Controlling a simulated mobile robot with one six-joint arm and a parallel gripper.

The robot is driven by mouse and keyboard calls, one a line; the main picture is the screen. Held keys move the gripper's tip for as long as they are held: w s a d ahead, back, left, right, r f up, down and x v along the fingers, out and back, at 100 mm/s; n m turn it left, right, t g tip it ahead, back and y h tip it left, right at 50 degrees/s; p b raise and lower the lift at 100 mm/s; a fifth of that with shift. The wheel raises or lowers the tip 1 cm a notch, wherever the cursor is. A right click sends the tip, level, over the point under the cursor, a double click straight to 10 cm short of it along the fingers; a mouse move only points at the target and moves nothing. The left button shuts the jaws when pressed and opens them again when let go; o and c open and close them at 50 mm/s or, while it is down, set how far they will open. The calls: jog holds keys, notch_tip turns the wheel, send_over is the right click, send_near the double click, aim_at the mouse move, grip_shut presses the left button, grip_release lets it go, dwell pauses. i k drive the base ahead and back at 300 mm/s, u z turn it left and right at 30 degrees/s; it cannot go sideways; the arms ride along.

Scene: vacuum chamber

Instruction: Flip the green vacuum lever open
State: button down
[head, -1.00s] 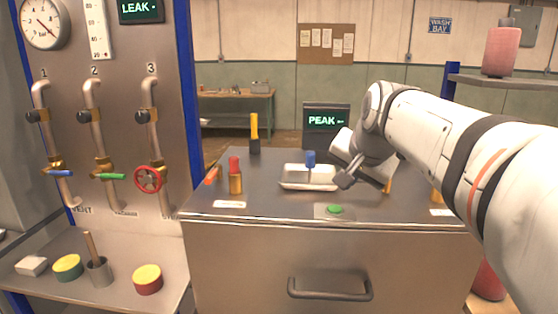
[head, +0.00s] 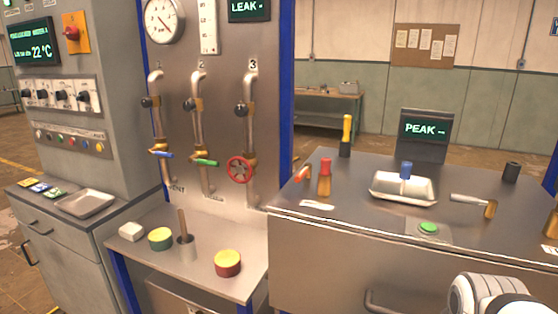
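The green lever (head: 205,162) is on the second pipe of the steel panel (head: 222,100) in the head view. It lies roughly level, pointing right from its brass valve body. A blue lever (head: 161,154) is on the first pipe to its left, and a red handwheel (head: 241,170) is on the third pipe to its right. My gripper is out of the picture; only a white part of my arm shows at the bottom right. Nothing hides the green lever.
The steel bench (head: 340,228) at right carries a tray (head: 385,196), a green button (head: 428,228) and several tools. A grey control cabinet (head: 110,150) stands at left.

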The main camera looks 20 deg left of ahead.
aim_at(208, 163)
jog(key=z, duration=0.6)
jog(key=k, duration=1.6)
jog(key=u, duration=1.25)
jog(key=i, duration=1.65)
jog(key=u, duration=0.05)
